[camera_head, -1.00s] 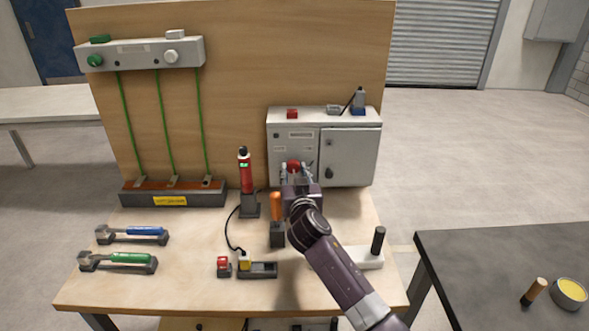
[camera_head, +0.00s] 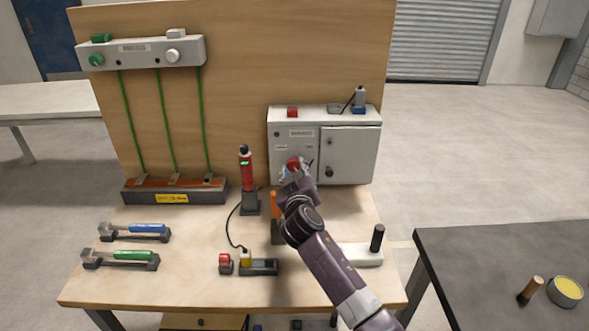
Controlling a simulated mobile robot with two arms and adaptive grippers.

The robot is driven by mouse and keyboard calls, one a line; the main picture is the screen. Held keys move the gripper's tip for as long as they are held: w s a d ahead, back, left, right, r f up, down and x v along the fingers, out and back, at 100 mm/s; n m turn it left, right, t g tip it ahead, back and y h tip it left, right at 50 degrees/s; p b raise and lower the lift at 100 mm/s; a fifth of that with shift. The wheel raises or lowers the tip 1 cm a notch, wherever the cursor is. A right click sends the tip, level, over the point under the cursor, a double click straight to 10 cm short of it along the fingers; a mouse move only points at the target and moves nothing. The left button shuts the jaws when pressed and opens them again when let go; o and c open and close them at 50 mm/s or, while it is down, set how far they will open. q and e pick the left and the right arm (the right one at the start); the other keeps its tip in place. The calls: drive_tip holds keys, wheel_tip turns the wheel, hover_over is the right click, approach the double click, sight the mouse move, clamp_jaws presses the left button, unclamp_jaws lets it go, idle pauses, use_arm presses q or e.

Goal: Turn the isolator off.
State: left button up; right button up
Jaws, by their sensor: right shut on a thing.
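The isolator is a grey box (camera_head: 348,152) standing at the back right of the wooden bench, against the board. Its red rotary handle (camera_head: 293,163) sits on the left part of the front face. My right gripper (camera_head: 294,169) is at this handle, with its fingers shut on it and tilted. The gripper covers much of the handle, so its exact angle is hard to read. My left gripper is not in view.
A red tester (camera_head: 246,172) stands in a holder left of the box. An orange-handled tool (camera_head: 275,205) stands close beside my right wrist. Blue (camera_head: 145,228) and green (camera_head: 140,255) handled tools lie at the left.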

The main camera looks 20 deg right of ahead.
drive_tip(key=o, duration=1.2)
drive_tip(key=shift+c, duration=0.2)
drive_tip(key=shift+r, duration=0.1)
wheel_tip(320, 180, up, 10)
drive_tip(key=shift+f, duration=0.1)
